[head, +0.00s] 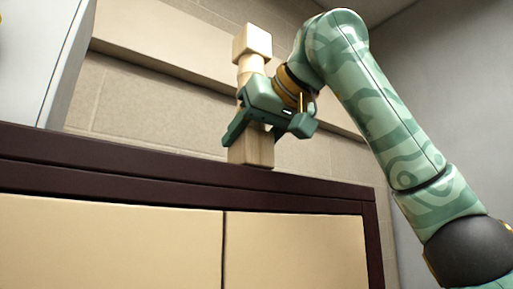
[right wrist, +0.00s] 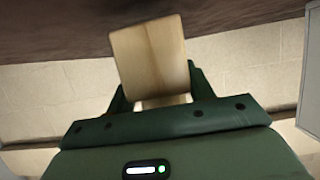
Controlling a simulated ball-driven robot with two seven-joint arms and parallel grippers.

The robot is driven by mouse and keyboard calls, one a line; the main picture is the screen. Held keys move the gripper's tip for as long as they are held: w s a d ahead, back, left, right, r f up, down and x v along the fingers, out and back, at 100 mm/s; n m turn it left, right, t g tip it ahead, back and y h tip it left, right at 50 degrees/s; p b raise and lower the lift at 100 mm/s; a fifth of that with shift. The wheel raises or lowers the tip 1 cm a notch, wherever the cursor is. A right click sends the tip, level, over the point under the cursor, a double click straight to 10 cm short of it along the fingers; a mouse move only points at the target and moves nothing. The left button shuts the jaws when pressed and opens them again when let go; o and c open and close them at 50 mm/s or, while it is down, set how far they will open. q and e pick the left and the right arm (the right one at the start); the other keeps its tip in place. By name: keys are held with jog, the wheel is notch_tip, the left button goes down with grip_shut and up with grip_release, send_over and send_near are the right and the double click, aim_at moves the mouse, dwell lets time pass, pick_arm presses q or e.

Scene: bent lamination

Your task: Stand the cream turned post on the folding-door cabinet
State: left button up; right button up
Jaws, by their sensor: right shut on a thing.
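The cream turned post (head: 252,43) is upright at the top edge of the folding-door cabinet (head: 300,200). Its square base is level with the cabinet's dark top. I cannot tell whether the base touches it or hovers just above. My right gripper (head: 262,122) is shut around the post's middle, from the right. In the right wrist view the post's square block (right wrist: 150,57) shows between the green fingers, near the dark cabinet top (right wrist: 60,30). The cabinet's pale doors appear shut. My left gripper is not in view.
A white box-like unit (head: 35,55) stands at the left, towards the cabinet's left end. A pale block wall (head: 140,110) with a ledge lies behind. The visible cabinet edge either side of the post looks clear.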

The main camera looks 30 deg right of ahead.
jog(key=shift+f, duration=0.45)
jog(key=shift+w+d+f, duration=0.35)
jog(key=shift+d+f, duration=0.05)
jog(key=shift+d, duration=0.05)
jog(key=shift+s+a+r, duration=0.1)
jog(key=shift+s+a, duration=0.05)
jog(key=shift+s, duration=0.15)
jog(key=shift+s+a, duration=0.15)
jog(key=shift+a, duration=0.05)
jog(key=o, duration=1)
jog(key=shift+a, duration=0.15)
jog(key=shift+c, duration=0.2)
jog(key=o, duration=0.3)
jog(key=shift+o, duration=0.2)
jog(key=shift+w+d, duration=0.25)
jog(key=shift+d, duration=0.1)
jog(key=shift+r, duration=0.15)
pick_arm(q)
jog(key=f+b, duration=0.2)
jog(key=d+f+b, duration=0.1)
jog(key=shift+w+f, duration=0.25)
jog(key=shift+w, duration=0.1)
pick_arm(e)
jog(key=v, duration=1.2)
jog(key=shift+s, duration=0.15)
jog(key=shift+a, duration=0.1)
